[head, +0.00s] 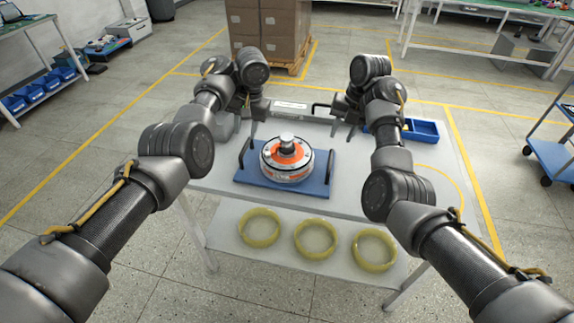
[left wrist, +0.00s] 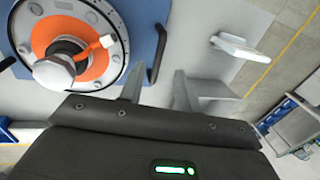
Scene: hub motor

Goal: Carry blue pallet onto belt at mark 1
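The blue pallet (head: 250,178) lies flat on the grey table, with a black upright handle at its left end (head: 243,155) and another at its right end (head: 329,166). A round white and orange hub motor (head: 287,158) sits on it. My left gripper (head: 257,124) is open and empty above and behind the left handle. In the left wrist view its two fingers (left wrist: 158,92) are apart, with the pallet's handle (left wrist: 158,50) just beyond them. My right gripper (head: 344,130) looks open and empty, above and behind the right handle. I see no belt or mark 1.
A blue bin (head: 421,130) stands at the table's back right. Three yellow rings (head: 316,240) lie on the lower shelf. Stacked cartons (head: 268,25) stand behind the table, and a blue cart (head: 555,158) is at the right. The table's front strip is clear.

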